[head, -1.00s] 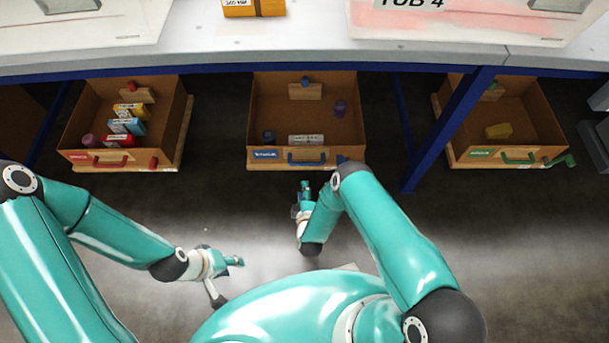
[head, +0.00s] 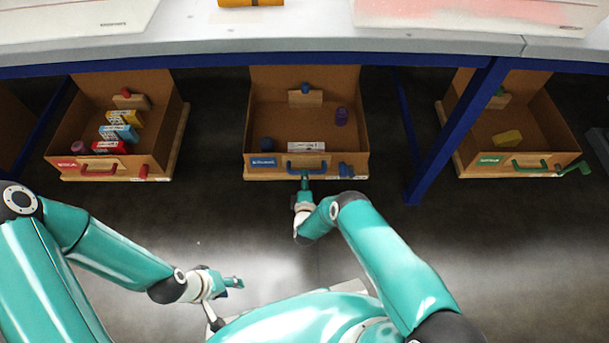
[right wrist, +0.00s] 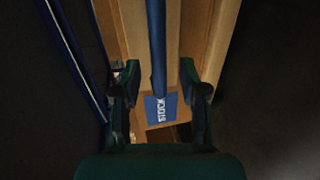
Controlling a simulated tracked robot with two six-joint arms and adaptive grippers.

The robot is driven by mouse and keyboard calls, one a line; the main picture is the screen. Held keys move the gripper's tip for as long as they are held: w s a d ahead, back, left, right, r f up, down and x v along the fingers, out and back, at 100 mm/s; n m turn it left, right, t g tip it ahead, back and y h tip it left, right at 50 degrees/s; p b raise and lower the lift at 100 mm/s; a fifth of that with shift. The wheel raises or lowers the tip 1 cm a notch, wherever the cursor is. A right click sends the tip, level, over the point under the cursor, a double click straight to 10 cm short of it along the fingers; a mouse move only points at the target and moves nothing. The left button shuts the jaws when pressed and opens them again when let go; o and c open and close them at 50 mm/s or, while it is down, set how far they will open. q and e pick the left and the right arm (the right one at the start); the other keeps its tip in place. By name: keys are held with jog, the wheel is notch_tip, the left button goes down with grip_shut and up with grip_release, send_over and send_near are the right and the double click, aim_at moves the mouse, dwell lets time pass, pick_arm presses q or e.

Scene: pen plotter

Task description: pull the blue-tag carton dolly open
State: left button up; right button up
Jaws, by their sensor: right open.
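The blue-tag carton dolly (head: 352,155) stands under the bench in the middle of the head view. Its front carries a blue tag (head: 263,162) and a blue handle (head: 306,159). My right gripper (head: 305,178) is at this handle. In the right wrist view my right gripper (right wrist: 158,88) is open, with the blue handle (right wrist: 157,45) between its fingers and the blue tag (right wrist: 160,108) beyond. I cannot see whether either finger touches the handle. My left gripper (head: 235,283) hangs low over the floor at left, away from the dollies; its finger opening is unclear.
A red-tag carton dolly (head: 160,150) stands to the left and a green-tag one (head: 545,150) to the right. A blue bench leg (head: 450,140) stands between the blue-tag and green-tag dollies. The floor (head: 180,230) in front is clear.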

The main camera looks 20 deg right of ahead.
jog(key=shift+b+x, duration=0.7)
jog(key=shift+x, duration=1.3)
grip_shut()
